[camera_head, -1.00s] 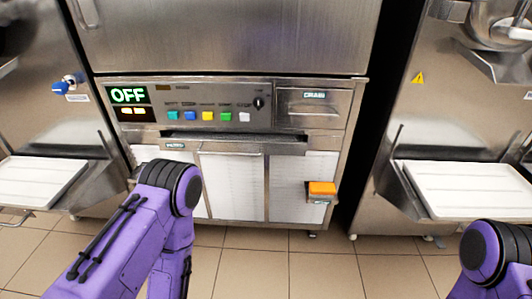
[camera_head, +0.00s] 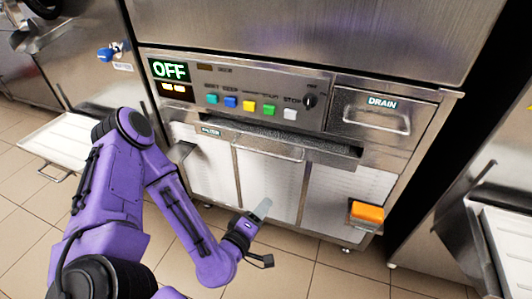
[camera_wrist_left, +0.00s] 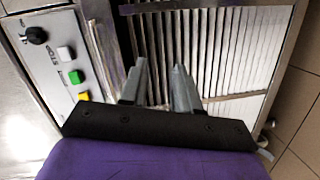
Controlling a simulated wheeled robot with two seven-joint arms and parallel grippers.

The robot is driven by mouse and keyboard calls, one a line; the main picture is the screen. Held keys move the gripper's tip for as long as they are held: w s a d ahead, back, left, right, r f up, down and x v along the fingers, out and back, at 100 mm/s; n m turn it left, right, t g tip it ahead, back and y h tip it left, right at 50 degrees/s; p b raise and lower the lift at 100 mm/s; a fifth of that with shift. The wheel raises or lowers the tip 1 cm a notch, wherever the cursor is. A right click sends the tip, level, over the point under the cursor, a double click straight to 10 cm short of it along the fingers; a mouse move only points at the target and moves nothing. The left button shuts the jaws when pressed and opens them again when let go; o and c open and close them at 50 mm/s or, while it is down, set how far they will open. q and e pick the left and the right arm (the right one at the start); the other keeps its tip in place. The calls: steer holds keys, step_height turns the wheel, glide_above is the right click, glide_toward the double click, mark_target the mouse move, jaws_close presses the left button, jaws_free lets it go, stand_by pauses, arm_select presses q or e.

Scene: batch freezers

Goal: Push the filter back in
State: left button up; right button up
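The filter (camera_head: 225,138) is a flat metal drawer with a FILTER label and a front handle. It sits under the button panel of the middle machine and appears to stick out a little past the front. My left gripper (camera_head: 264,208) is below and in front of it, near the white louvred panels, apart from the filter. In the left wrist view my left gripper (camera_wrist_left: 160,80) has its two fingers apart with nothing between them. Part of the filter's front edge shows there as a strip beside the buttons. My right gripper is not in view.
The button panel (camera_head: 230,95) with its OFF display is above the filter. A DRAIN drawer (camera_head: 375,122) is to its right and an orange pedal (camera_head: 367,212) low right. White trays (camera_head: 62,142) on neighbouring machines stand either side. Tiled floor in front is free.

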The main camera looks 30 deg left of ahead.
mark_target(264, 153)
arm_select(q)
steer(key=w+a+r+n+t+y, duration=0.25)
steer(key=a+r+n+y, duration=0.2)
steer(key=r, duration=0.35)
steer(key=shift+n+t+h, duration=0.25)
steer(key=shift+n, duration=0.1)
steer(key=p+x, duration=0.1)
steer(key=x, duration=0.3)
steer(key=p+x, duration=0.1)
steer(key=x, duration=0.4)
steer(key=shift+a+f, duration=0.1)
steer(key=shift+f, duration=0.1)
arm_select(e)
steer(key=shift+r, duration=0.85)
